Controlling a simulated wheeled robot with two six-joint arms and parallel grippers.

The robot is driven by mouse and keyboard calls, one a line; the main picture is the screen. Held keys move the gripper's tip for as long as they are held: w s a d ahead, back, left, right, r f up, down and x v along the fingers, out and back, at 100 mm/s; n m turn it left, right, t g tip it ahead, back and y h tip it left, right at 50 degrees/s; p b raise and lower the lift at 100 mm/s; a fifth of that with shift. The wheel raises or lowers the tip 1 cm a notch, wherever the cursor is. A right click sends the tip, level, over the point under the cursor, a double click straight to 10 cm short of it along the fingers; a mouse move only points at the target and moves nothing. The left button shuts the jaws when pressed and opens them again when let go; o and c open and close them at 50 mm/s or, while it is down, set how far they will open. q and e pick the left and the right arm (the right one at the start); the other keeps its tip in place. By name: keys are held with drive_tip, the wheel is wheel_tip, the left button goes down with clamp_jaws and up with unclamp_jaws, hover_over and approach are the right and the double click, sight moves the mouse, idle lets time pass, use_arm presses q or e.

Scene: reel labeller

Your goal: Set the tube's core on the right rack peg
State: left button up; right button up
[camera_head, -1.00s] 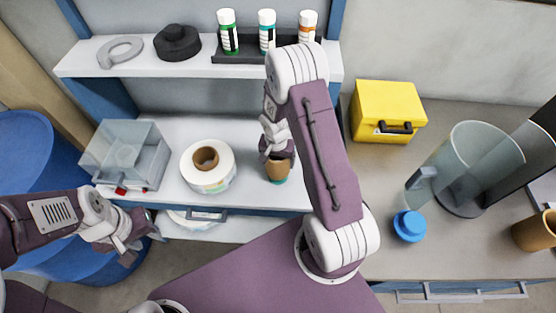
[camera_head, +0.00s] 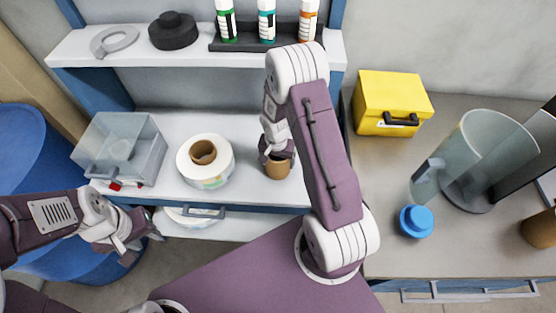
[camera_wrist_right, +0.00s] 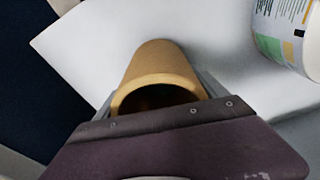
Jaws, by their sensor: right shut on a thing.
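A brown cardboard core (camera_head: 278,168) is in my right gripper (camera_head: 276,152) above the white bench. The right wrist view shows the core (camera_wrist_right: 160,75) lengthwise between the fingers, its hollow end facing the camera. My right gripper (camera_wrist_right: 160,108) is shut on it. My left gripper (camera_head: 138,240) is open and empty at the lower left, in front of the bench. Three capped tubes, green (camera_head: 225,20), teal (camera_head: 266,20) and orange (camera_head: 308,20), stand in a dark holder on the upper shelf. I cannot make out a rack peg.
A white label reel (camera_head: 220,170) with a brown core lies left of my right gripper. A clear box (camera_head: 145,160) stands farther left. A yellow case (camera_head: 385,95), a blue cap (camera_head: 416,222) and a clear container (camera_head: 480,150) are on the right counter. The shelf holds a black reel (camera_head: 174,35).

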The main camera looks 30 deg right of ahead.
drive_tip(key=o, duration=1.3)
drive_tip(key=shift+r, duration=0.1)
drive_tip(key=r, duration=0.3)
drive_tip(key=r+p, duration=0.1)
drive_tip(key=r, duration=0.4)
drive_tip(key=shift+s+a+r, duration=0.3)
drive_tip(key=shift+s+a, duration=0.1)
drive_tip(key=shift+r, duration=0.1)
